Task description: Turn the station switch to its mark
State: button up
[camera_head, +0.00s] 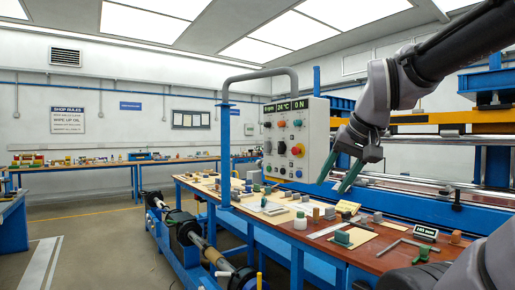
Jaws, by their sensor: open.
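A grey control panel (315,123) hangs from a bent pipe arm above the workbench.
A blue post (226,155) stands left of the panel. A blue and yellow machine (440,118) fills the right. Floor at left is clear.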

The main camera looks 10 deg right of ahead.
aim_at(268, 146)
jog(key=i+u, duration=0.1)
jog(key=u, duration=0.65)
jog(key=i+u, duration=0.15)
jog(key=u, duration=0.25)
jog(key=i+l, duration=0.9)
jog(key=i, duration=0.1)
